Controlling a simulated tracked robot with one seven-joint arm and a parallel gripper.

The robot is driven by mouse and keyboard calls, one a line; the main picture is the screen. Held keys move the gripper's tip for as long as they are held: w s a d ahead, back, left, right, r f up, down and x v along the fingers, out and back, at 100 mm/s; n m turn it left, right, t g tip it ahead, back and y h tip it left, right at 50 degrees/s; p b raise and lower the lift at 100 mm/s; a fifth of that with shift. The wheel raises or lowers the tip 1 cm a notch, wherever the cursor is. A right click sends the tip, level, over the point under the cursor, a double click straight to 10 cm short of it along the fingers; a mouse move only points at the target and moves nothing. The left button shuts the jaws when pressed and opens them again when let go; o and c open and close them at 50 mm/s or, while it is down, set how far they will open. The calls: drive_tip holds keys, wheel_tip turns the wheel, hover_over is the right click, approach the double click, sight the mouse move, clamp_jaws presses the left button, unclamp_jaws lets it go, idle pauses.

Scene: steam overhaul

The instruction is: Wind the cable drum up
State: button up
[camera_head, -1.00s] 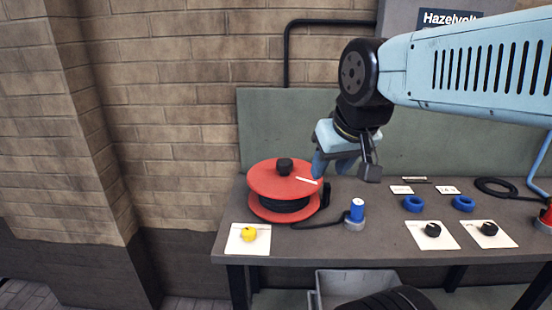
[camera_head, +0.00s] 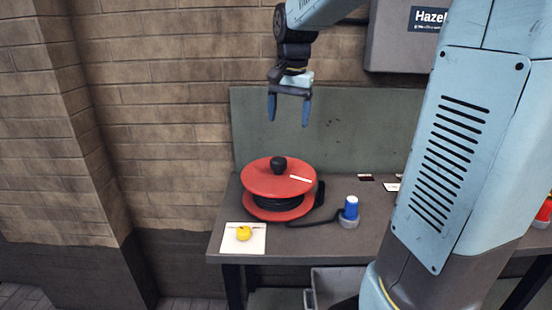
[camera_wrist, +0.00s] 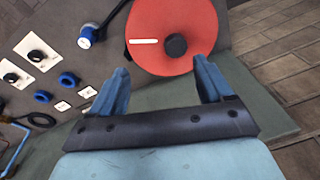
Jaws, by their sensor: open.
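The cable drum (camera_head: 264,182) stands on the bench, a red reel with black cable wound between its two flanges. A black knob (camera_head: 278,165) and a white strip sit on its top flange. The cable runs from the drum to a blue plug (camera_head: 350,209) on a grey base at its right. My gripper (camera_head: 289,110) hangs above and slightly behind the drum, fingers pointing down, open and empty. In the wrist view the open fingers (camera_wrist: 164,85) are apart, with the drum (camera_wrist: 165,20) and its knob (camera_wrist: 175,46) beyond them.
A yellow knob (camera_head: 243,233) on a white plate sits at the bench's front left. Blue rings (camera_wrist: 68,80) and black knobs on white plates show in the wrist view. A green back panel (camera_head: 345,135) rises behind the bench. A grey box (camera_head: 400,45) hangs on the wall.

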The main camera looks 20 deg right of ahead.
drive_tip(key=m+g, duration=0.1)
drive_tip(key=m, duration=0.1)
hover_over(278, 160)
wheel_tip(278, 160, down, 2)
wheel_tip(278, 160, down, 14)
drive_tip(key=shift+d+f, duration=0.1)
drive_tip(key=shift+f, duration=0.05)
idle(0.4)
drive_tip(key=shift+w, duration=0.1)
clamp_jaws()
idle(0.5)
